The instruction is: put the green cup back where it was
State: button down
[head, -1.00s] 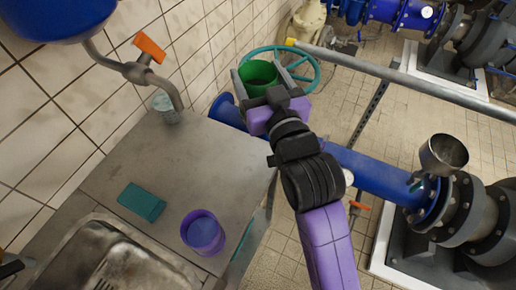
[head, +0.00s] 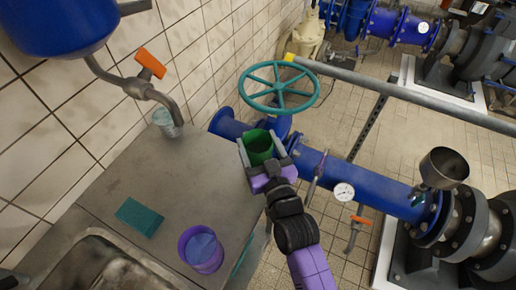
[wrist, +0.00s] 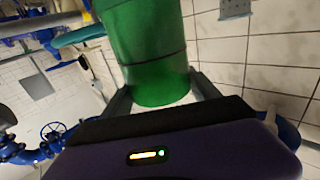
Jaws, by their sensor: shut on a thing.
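The green cup (head: 259,147) is held upright between the fingers of my gripper (head: 262,152), near the far right corner of the grey counter (head: 165,175). In the wrist view the green cup (wrist: 150,50) fills the upper middle, with a grey finger on each side of it. My gripper is shut on it. In the head view the cup appears in front of the blue pipe and below the teal handwheel. I cannot tell how high it is above the counter's level.
The teal handwheel (head: 278,88) and blue pipe (head: 350,178) are close to my gripper.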

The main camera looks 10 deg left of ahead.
jog(key=shift+f, duration=1.1)
jog(key=shift+f+b, duration=0.1)
jog(key=shift+b, duration=0.25)
jog(key=shift+f, duration=0.15)
jog(key=shift+c, duration=0.9)
grip_release()
jog(key=shift+r, duration=0.25)
jog(key=shift+s+d+f, duration=0.1)
jog(key=shift+s, duration=0.15)
jog(key=b+v, duration=0.3)
jog(key=v, duration=0.8)
jog(key=shift+s, duration=0.2)
